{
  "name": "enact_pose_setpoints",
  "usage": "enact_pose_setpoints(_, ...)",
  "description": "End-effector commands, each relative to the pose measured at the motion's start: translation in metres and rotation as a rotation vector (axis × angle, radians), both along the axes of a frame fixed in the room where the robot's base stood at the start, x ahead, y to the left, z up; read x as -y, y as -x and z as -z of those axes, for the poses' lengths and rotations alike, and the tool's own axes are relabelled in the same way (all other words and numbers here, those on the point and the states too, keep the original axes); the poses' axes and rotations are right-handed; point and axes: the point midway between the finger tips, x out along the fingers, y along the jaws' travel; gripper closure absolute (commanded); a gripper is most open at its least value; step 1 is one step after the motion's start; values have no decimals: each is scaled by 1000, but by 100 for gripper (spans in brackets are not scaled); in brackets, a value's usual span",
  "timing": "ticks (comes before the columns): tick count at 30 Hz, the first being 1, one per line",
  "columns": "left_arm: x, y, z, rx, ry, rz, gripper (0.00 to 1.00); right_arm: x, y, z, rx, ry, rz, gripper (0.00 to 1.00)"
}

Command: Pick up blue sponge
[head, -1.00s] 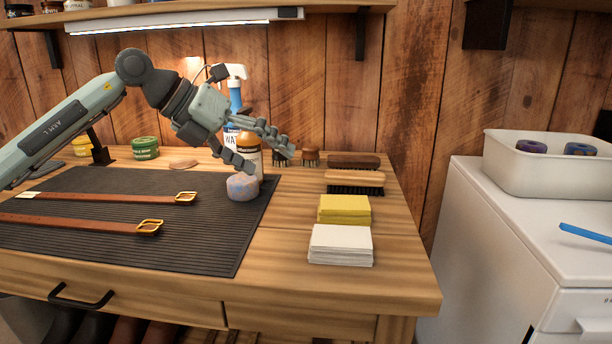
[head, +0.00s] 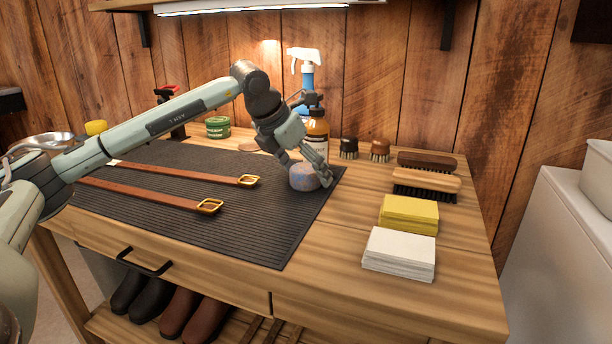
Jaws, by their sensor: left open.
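My left gripper (head: 305,170) is open and low at the sponge. One finger is at the sponge's upper left; the other reaches down along its right side. I cannot tell whether either finger touches it. The sponge appears to rest on the mat. My right gripper is not in view.
An amber bottle (head: 317,128) and a spray bottle (head: 306,72) stand close behind the gripper. Two leather straps with buckles (head: 209,206) lie left. Brushes (head: 426,182), yellow cloths (head: 409,214) and white cloths (head: 400,253) lie right. The mat's front is clear.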

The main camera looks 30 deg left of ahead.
Motion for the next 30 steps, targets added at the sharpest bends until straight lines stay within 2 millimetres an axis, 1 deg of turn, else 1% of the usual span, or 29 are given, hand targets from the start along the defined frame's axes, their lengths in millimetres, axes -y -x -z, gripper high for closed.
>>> enact_pose_setpoints(5,0,0,0,0,0,0,18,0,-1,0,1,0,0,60)
enact_pose_setpoints(6,0,0,0,1,0,0,20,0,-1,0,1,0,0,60)
enact_pose_setpoints(15,0,0,0,1,0,0,58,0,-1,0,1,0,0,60)
enact_pose_setpoints(16,0,0,0,1,0,0,59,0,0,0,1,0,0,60)
enact_pose_setpoints(25,0,0,-2,2,1,1,59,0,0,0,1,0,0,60)
enact_pose_setpoints(30,1,-1,-14,4,1,0,59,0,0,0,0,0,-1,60)
